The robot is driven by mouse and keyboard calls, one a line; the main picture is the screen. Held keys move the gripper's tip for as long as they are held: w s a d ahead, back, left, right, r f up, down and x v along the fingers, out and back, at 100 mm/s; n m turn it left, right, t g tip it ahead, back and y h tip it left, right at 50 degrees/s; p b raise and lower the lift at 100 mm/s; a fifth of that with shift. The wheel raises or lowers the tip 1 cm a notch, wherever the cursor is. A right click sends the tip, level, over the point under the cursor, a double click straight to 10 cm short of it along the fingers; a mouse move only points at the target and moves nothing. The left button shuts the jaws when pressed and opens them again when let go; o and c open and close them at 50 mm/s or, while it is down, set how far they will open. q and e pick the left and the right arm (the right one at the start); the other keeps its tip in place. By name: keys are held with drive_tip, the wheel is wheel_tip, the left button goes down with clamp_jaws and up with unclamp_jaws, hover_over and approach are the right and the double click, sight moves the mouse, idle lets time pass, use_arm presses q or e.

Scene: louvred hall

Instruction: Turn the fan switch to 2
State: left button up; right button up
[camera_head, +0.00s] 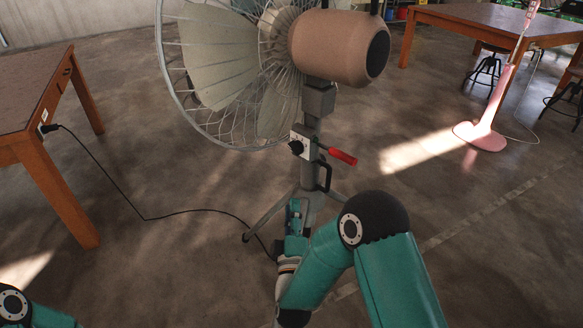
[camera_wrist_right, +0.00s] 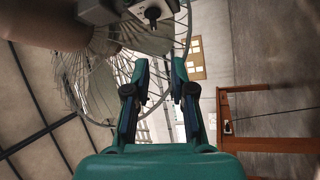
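A large pedestal fan with a wire cage (camera_head: 215,75) and a copper-coloured motor housing (camera_head: 335,45) stands in the middle of the head view. Its switch box (camera_head: 306,138) is pale and sits on the pole, with a black knob (camera_head: 296,147) facing left. In the right wrist view the knob (camera_wrist_right: 152,14) shows at the top, beyond the fingertips. My right gripper (camera_head: 295,205) is below the knob, in front of the pole and apart from the switch. Its fingers (camera_wrist_right: 159,68) are spread with nothing between them. My left gripper is out of view. The knob's setting is too small to read.
A red-handled lever (camera_head: 342,156) and a black grip (camera_head: 325,174) stick out from the pole near the switch. A black cable (camera_head: 145,217) runs over the floor to a wooden table (camera_head: 30,105) at left. A pink stand (camera_head: 485,135) and another table (camera_head: 480,18) stand at right.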

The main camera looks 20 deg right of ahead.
drive_tip(key=p, duration=0.1)
approach(293, 151)
drive_tip(key=x, duration=0.8)
drive_tip(key=shift+w+d, duration=0.15)
drive_tip(key=shift+w, duration=0.25)
